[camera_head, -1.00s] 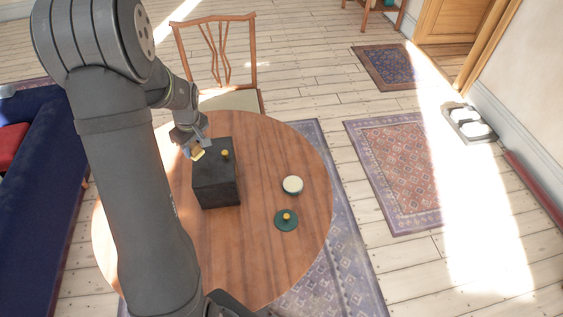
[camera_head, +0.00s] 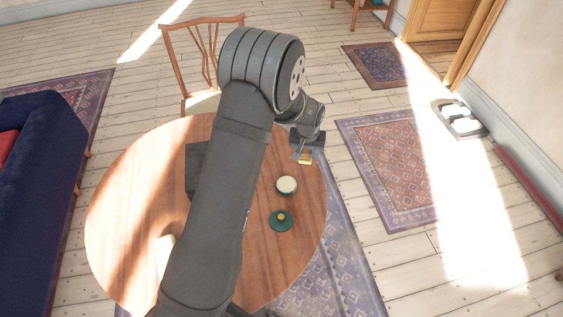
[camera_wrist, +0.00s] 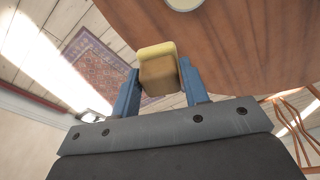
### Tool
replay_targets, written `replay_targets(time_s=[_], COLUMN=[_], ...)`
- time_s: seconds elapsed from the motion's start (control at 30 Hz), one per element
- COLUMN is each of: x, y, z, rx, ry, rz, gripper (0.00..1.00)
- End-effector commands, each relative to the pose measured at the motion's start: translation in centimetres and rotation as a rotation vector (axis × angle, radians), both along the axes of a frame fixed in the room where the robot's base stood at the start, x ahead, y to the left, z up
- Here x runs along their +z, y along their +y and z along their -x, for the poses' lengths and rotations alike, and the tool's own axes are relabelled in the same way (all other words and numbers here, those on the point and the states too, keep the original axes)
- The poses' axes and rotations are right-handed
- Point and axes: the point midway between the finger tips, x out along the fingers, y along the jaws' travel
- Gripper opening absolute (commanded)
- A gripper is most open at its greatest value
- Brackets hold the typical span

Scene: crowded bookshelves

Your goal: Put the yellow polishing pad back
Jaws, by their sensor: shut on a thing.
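The yellow polishing pad (camera_wrist: 155,50) is a small block with a yellow face layer on a brown body. My gripper (camera_wrist: 159,72) is shut on it, with one blue finger on each side. In the head view the pad (camera_head: 305,158) and my gripper (camera_head: 307,150) are near the right edge of the round table, above and behind the round tin (camera_head: 287,185). The tin has a cream top. It also shows at the top edge of the wrist view (camera_wrist: 185,3). A dark box (camera_head: 192,178) stands on the table, mostly hidden behind my arm.
A dark green lid with a yellow knob (camera_head: 281,221) lies on the table in front of the tin. The wooden table (camera_head: 130,210) is bare on its left side. A wooden chair (camera_head: 205,60) stands behind it. A blue sofa (camera_head: 40,150) is at the left.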

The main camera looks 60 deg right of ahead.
Motion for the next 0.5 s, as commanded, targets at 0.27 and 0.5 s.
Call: replay_targets(time_s=[0.27, 0.5], x=[-3.0, -6.0], y=[-0.9, -1.7], z=[-4.3, -9.3], rx=[-0.015, -0.016], ry=[0.000, 0.000], rz=[-0.001, 0.000], gripper=[0.20, 0.20])
